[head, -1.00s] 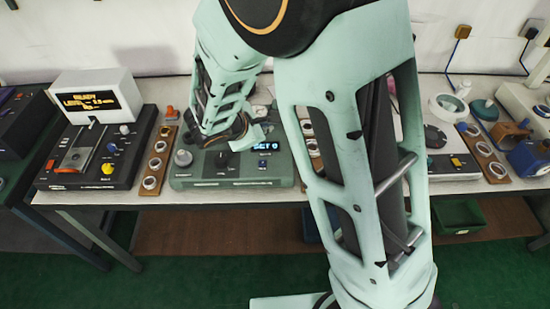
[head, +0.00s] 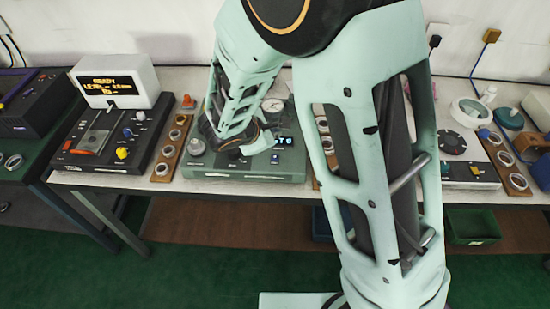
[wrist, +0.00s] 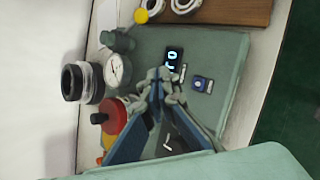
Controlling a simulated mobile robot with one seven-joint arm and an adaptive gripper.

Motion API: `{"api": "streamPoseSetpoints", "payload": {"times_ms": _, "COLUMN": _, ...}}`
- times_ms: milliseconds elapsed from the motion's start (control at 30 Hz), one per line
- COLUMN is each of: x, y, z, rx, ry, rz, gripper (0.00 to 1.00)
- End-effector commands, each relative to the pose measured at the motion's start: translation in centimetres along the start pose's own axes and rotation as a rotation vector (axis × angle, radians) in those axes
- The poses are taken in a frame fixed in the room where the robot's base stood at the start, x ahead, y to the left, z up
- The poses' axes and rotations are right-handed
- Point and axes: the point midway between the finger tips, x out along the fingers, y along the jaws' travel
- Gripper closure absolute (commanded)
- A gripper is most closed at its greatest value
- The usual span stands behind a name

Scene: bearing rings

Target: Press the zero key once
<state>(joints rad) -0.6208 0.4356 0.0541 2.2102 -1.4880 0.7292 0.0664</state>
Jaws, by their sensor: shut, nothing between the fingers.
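A green bench instrument (head: 245,172) stands on the table with a small lit display (head: 284,141). In the wrist view the display (wrist: 174,58) has a small dark blue key (wrist: 198,84) with a pale mark beside it; I cannot read its label. My gripper (wrist: 163,76) is shut and empty, its fingertips over the instrument's top near the display and left of that key. I cannot tell how high they are above the surface. In the head view my arm hides the fingertips and part of the panel.
A dial gauge (wrist: 117,70), black rings (wrist: 82,83) and a red round part (wrist: 110,115) stand beside the instrument. The table's front edge is close.

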Motion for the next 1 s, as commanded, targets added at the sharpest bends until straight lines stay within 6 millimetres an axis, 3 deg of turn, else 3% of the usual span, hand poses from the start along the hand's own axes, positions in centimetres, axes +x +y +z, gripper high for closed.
{"api": "streamPoseSetpoints", "payload": {"times_ms": 300, "x": 3.5, "y": -2.6, "z": -2.6, "rx": -0.003, "ry": 0.0, "rz": -0.001, "gripper": 1.0}}
{"api": "streamPoseSetpoints", "payload": {"times_ms": 500, "x": 4.8, "y": -3.5, "z": -3.5, "rx": 0.0, "ry": 0.0, "rz": 0.0, "gripper": 1.0}}
{"api": "streamPoseSetpoints", "payload": {"times_ms": 1000, "x": 5.1, "y": -3.7, "z": -3.7, "rx": -0.001, "ry": 0.0, "rz": 0.001, "gripper": 1.0}}
